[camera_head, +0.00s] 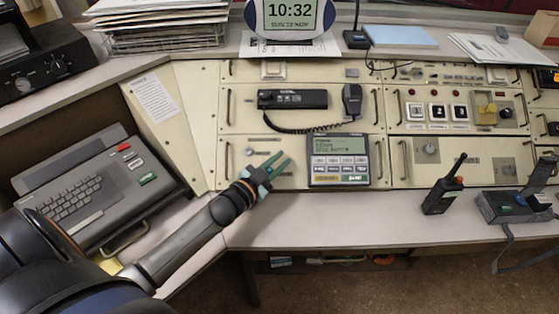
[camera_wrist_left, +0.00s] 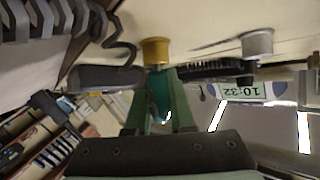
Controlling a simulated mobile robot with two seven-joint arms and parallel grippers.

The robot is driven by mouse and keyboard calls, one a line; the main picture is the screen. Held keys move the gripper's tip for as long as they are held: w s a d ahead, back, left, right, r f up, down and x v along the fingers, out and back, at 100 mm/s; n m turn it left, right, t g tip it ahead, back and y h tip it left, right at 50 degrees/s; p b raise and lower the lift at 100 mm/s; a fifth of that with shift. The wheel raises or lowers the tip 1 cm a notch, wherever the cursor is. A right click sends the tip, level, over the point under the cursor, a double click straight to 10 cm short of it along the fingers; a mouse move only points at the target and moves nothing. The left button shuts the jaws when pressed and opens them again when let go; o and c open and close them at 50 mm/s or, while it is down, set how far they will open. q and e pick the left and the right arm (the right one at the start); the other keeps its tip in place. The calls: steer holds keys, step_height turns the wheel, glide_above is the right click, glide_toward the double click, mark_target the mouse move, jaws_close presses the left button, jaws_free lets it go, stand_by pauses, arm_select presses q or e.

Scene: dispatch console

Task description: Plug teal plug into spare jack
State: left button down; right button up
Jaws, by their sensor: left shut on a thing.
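My left gripper (camera_head: 281,163) is in front of the lower middle of the cream console panel, left of the grey keypad unit. In the left wrist view its green fingers (camera_wrist_left: 157,82) are shut on the teal plug (camera_wrist_left: 158,97), which shows between them. A gold jack (camera_wrist_left: 155,50) is just beyond the fingertips; I cannot tell whether the plug touches it. A silver jack (camera_wrist_left: 257,43) is to its right in that view and also shows in the head view (camera_head: 248,152). I cannot tell which jack is the spare. My right gripper is not in view.
The keypad unit (camera_head: 338,160) is close on the right of my left gripper. A handset with a coiled cord (camera_head: 293,99) is above. A grey keyboard terminal (camera_head: 90,185) is at the left, a walkie-talkie (camera_head: 444,193) at the right.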

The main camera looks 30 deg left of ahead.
arm_select(q)
steer(key=shift+a+f, duration=0.1)
steer(key=shift+f, duration=0.15)
stand_by(0.9)
steer(key=c, duration=0.7)
jaws_free()
steer(key=shift+f, duration=0.1)
steer(key=shift+s, duration=0.5)
steer(key=s, duration=0.3)
steer(key=s+a+r, duration=0.1)
steer(key=s, duration=0.7)
steer(key=shift+s+a+r, duration=0.1)
steer(key=shift+a+r, duration=0.05)
steer(key=shift+r, duration=0.15)
